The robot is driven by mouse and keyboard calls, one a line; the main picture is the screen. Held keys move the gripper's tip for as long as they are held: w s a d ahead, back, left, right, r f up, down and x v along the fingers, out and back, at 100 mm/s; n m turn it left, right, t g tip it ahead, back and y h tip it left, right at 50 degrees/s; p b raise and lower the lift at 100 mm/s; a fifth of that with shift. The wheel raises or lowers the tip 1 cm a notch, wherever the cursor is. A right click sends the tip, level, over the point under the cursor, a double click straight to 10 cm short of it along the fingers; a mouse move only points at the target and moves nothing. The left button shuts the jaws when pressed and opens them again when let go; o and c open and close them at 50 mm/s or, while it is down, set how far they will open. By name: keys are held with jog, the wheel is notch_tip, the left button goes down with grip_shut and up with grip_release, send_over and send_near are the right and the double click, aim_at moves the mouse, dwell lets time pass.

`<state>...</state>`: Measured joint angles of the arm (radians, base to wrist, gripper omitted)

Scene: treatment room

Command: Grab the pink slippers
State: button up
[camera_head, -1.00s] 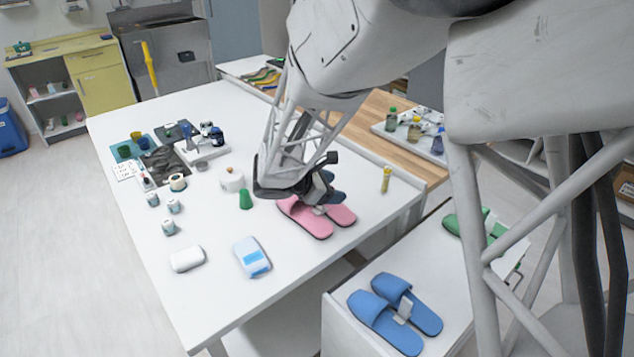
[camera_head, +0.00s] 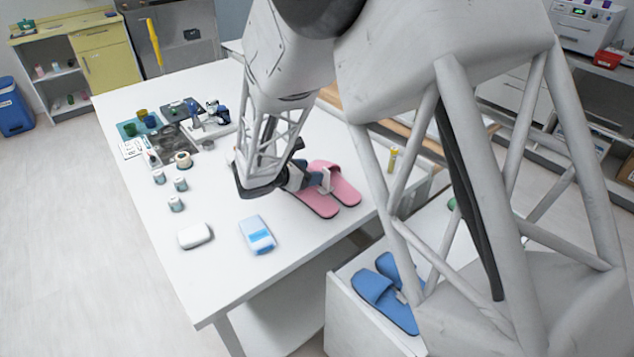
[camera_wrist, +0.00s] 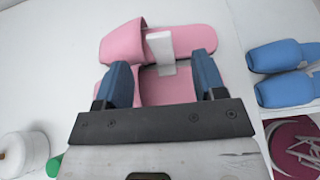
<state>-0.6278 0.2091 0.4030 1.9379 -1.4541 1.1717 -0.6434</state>
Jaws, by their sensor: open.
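The pink slippers (camera_head: 345,186) lie side by side on the white table, and a pale connector piece (camera_wrist: 160,46) joins them between the straps. They also show in the wrist view (camera_wrist: 190,40). My gripper (camera_wrist: 162,78) is open, with its two blue fingers apart over the nearer slipper. The pale piece lies between and just beyond the fingertips. In the head view my gripper (camera_head: 312,178) is at the left end of the slippers and partly hides them. I cannot tell whether the fingers touch them.
Blue slippers (camera_head: 385,290) lie on a lower white surface to the right. A yellow-capped tube (camera_head: 392,160) stands right of the pink pair. A white and blue pack (camera_head: 257,235) and a white soap-like block (camera_head: 195,236) lie on the open front of the table.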

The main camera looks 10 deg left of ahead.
aim_at(325, 169)
jog(key=shift+x, duration=1)
jog(key=shift+w, duration=0.1)
jog(key=shift+x, duration=2.5)
jog(key=shift+c, duration=0.2)
grip_shut()
